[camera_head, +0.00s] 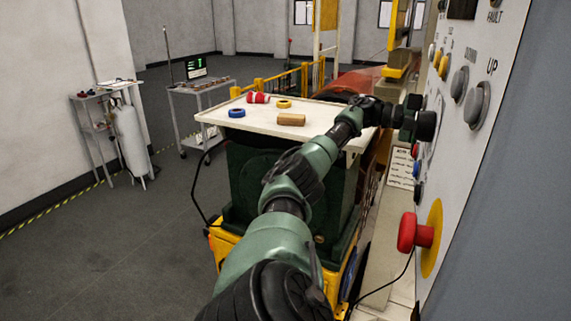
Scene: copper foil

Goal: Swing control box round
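The control box (450,165) is a pale panel seen steeply from the side along the right of the head view. It carries grey buttons marked UP and DOWN, a FAULT label, and a red mushroom button (415,233) on a yellow disc. One green and black arm rises from the bottom, a little left of centre; I take it as my left. Its dark gripper (405,118) is at the panel's left side, by a black round knob (427,125). Dark parts overlap there, so contact and finger opening are unclear. My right gripper is not in view.
A white-topped bench (235,113) behind the arm holds a red roll (258,98), blue and yellow rings and a brown cylinder. A trolley with a screen (195,70) and a side stand (100,125) are farther left. Grey floor at left is clear.

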